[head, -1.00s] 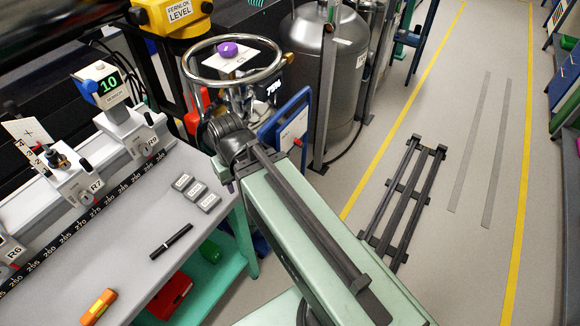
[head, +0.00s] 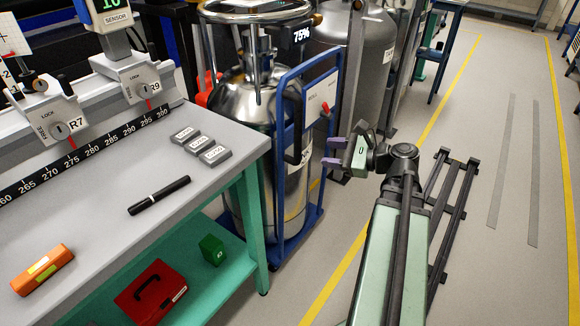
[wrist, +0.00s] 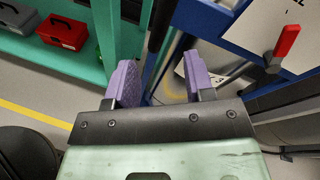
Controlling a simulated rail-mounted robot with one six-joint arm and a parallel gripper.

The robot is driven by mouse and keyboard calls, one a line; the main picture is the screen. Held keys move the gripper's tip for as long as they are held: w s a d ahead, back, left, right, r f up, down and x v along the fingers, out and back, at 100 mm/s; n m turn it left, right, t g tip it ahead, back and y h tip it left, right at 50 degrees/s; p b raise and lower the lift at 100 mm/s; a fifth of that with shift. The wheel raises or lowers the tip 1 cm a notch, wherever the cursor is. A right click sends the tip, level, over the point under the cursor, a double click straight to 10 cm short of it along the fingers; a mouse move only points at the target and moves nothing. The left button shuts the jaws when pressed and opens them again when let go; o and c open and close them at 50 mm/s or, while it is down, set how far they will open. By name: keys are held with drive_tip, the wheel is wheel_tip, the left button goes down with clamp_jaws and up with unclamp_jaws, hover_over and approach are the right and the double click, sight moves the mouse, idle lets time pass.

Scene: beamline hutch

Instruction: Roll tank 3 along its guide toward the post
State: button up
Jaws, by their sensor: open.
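A shiny steel tank (head: 250,125) stands in a blue wheeled frame (head: 279,160) beside the bench; its label is partly hidden and I cannot read a tank number. The frame has a panel with a red lever (head: 325,108), also in the wrist view (wrist: 285,45). A grey upright post (head: 352,85) stands behind it, before a larger grey tank (head: 385,60). My gripper (head: 328,153) is open and empty, its purple fingers pointing left toward the blue frame. In the wrist view, the blue frame lies beyond the fingers (wrist: 160,82); contact is not visible.
The bench (head: 150,190) at left carries grey labelled blocks, a black marker and an orange tool. Its lower shelf holds a red box (head: 150,292) and a green block (head: 212,249). A dark rail frame (head: 455,215) lies on the floor at right. The aisle beyond is clear.

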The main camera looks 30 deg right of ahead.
drive_tip(key=w+a+r+m+t, duration=0.1)
drive_tip(key=w+a+r+m, duration=0.1)
drive_tip(key=w+a, duration=0.1)
drive_tip(key=w+a+r+m+t+y, duration=0.1)
drive_tip(key=w+a+r+m, duration=0.1)
drive_tip(key=w, duration=0.4)
drive_tip(key=shift+a+r+m, duration=0.15)
drive_tip(key=shift+a+m, duration=0.45)
drive_tip(key=shift+a, duration=0.4)
drive_tip(key=shift+c, duration=0.5)
clamp_jaws()
